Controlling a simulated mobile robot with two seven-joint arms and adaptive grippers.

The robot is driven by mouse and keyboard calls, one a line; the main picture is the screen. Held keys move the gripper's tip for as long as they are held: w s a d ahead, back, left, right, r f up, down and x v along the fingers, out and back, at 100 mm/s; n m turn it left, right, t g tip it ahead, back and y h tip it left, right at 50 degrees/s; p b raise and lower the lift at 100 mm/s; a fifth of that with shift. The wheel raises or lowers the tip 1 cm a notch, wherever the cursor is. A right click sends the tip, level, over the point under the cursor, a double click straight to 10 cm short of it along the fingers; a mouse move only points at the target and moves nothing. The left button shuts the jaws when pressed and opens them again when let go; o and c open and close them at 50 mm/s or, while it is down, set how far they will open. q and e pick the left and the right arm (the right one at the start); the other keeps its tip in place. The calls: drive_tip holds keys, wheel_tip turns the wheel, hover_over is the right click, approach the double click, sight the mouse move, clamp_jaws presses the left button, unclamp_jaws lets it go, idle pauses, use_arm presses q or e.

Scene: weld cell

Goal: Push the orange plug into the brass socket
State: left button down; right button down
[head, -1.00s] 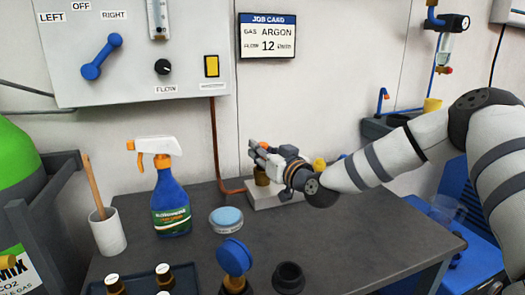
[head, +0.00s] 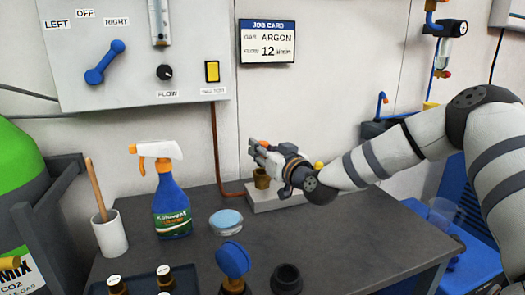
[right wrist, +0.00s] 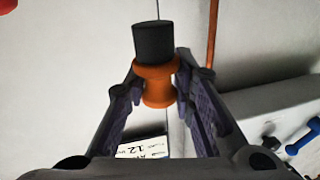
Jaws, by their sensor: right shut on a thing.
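My right gripper (head: 256,148) is shut on the orange plug (right wrist: 158,86), which shows in the right wrist view between the two fingers. The plug's orange body has a flared rim, and a black cylindrical end (right wrist: 154,42) points away from the fingers. In the head view the gripper lies nearly level, above the brass socket (head: 262,179). The socket stands on a pale block at the back of the bench, and a gap shows between gripper and socket. The plug is hard to make out in the head view. My left gripper is not in view.
A blue spray bottle (head: 171,205), a white cup (head: 109,234) and a round tin with a pale blue top (head: 226,222) stand left on the dark bench (head: 330,235). A blue-topped item (head: 233,260) and a black ring (head: 286,279) are in front. The wall is close behind.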

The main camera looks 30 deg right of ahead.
idle(0.5)
drive_tip(key=shift+f, duration=0.1)
idle(0.3)
drive_tip(key=c, duration=1.6)
unclamp_jaws()
drive_tip(key=shift+c, duration=0.2)
drive_tip(key=shift+s, duration=0.35)
drive_tip(key=s, duration=1)
drive_tip(key=shift+s+a+p, duration=0.15)
drive_tip(key=shift+a+p, duration=0.05)
drive_tip(key=shift+p, duration=0.2)
